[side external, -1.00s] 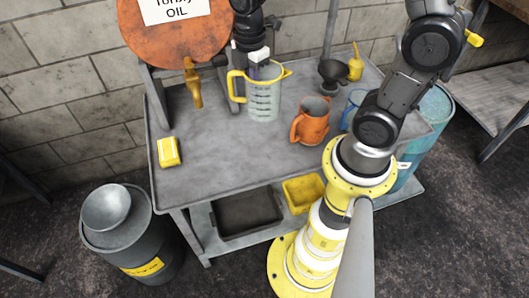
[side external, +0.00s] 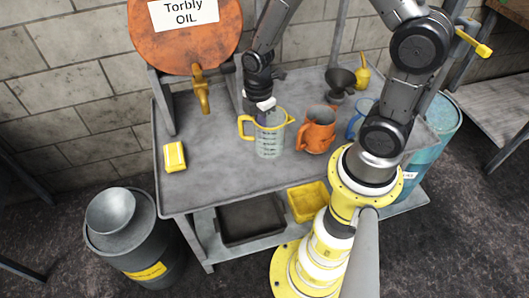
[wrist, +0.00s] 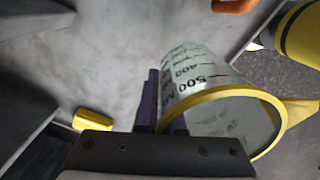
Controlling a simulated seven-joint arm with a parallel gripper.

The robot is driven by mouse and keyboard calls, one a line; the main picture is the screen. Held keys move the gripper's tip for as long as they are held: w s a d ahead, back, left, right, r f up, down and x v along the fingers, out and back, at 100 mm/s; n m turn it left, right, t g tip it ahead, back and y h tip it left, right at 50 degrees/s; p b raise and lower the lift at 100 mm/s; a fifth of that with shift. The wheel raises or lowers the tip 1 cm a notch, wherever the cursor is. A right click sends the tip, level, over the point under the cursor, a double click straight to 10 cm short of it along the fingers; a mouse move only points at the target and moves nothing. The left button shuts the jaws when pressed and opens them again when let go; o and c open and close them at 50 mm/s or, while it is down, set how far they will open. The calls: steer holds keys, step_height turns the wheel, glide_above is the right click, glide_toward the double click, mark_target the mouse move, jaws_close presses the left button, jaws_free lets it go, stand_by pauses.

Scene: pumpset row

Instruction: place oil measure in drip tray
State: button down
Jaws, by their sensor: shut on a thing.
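The oil measure is a clear graduated jug (side external: 270,140) with a yellow rim, spout and handle, upright over the grey bench top, left of the orange jug. It also shows large in the wrist view (wrist: 205,82). My gripper (side external: 264,106) is shut on its rim from above; in the wrist view my gripper (wrist: 162,118) has purple finger pads at the rim's left side. I cannot tell whether the jug's base touches the bench. A black, shallow tray (side external: 223,232), seemingly the drip tray, sits on the lower shelf beneath the bench top and looks empty.
An orange jug (side external: 317,132) stands close right of the measure. A yellow bin (side external: 308,202) is right of the black tray. A yellow box (side external: 174,156) lies at the bench's left. The orange drum (side external: 185,40) with its brass tap (side external: 201,90) is behind. The bench's front left is clear.

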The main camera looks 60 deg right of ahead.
steer(key=shift+f, duration=3.6)
steer(key=shift+f, duration=0.15)
steer(key=c, duration=1)
jaws_free()
steer(key=shift+c, duration=0.2)
